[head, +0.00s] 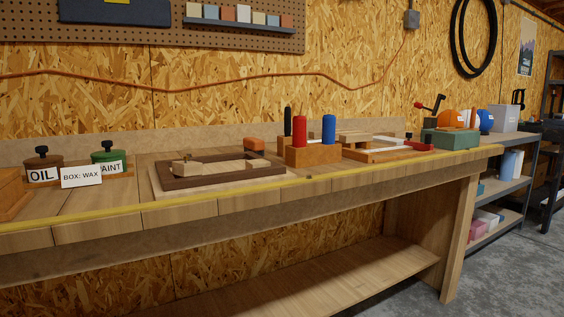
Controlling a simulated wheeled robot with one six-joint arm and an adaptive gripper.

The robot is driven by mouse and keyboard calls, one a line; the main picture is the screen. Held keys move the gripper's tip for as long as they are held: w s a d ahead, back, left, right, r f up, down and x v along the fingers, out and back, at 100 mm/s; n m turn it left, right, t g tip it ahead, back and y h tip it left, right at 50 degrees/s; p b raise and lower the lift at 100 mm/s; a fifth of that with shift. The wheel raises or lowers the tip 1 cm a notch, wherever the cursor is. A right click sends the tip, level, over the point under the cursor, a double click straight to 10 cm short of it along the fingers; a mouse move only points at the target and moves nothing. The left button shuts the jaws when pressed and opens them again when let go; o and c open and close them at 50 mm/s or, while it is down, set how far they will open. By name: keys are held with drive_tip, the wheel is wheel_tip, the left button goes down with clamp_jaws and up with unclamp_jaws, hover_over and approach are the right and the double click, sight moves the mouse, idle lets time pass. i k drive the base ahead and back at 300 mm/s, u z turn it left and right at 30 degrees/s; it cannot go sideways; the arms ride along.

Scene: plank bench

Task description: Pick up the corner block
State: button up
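A dark brown wooden frame (235,175) lies on a pale board (160,190) on the bench. Pale wooden pieces (215,167) sit at the frame, with a small raised part at their left end. They look like the corner block, but I cannot tell their exact shape or whether they are one piece. My gripper is not in view.
On the plank bench (110,222), OIL (42,174) and PAINT tins and a "BOX: WAX" card (81,175) stand left. An orange block (254,144) is behind the frame. A wooden holder (312,155) with upright handled tools, a tray and a green box (449,139) are right.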

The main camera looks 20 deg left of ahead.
sight(192, 168)
drive_tip(key=z, duration=0.35)
drive_tip(key=i, duration=1.15)
drive_tip(key=u, duration=2.9)
